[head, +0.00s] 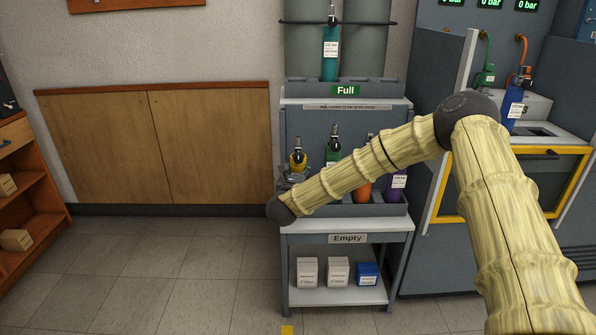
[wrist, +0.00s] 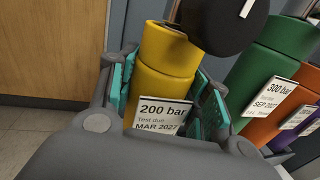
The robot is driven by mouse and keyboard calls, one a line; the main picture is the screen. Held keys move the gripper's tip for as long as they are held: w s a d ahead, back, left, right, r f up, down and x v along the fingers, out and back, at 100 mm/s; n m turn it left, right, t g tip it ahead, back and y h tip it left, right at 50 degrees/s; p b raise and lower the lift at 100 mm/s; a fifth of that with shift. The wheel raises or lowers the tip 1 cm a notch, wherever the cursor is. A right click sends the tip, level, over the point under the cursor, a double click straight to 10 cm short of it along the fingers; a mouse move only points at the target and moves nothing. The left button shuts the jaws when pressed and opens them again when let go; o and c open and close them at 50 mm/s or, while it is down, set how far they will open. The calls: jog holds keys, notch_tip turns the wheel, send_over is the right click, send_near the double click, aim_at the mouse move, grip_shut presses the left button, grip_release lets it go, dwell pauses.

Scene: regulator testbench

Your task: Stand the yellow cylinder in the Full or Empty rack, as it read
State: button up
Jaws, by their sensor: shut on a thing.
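The yellow cylinder (wrist: 165,75) is upright between the teal pads of my gripper (wrist: 170,100), which is shut on it; its label reads 200 bar, MAR 2027. In the head view the yellow cylinder (head: 298,160) is at the left end of the Empty rack (head: 347,238), its lower part hidden by my gripper (head: 292,178) and arm. Whether its base touches the rack cannot be told. The Full rack (head: 346,90) is the upper shelf and holds a teal cylinder (head: 330,50).
In the Empty rack a green cylinder (head: 333,150), an orange one (head: 364,190) and a purple one (head: 397,183) stand right of the yellow one. A testbench with a blue cylinder (head: 514,105) is at the right. Small boxes (head: 338,272) sit on the bottom shelf.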

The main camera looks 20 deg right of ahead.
jog(key=shift+f+b, duration=0.45)
dwell(0.6)
jog(key=o, duration=1.2)
jog(key=shift+o, duration=0.6)
jog(key=shift+f, duration=0.15)
jog(key=shift+s, duration=0.1)
jog(key=v, duration=1.2)
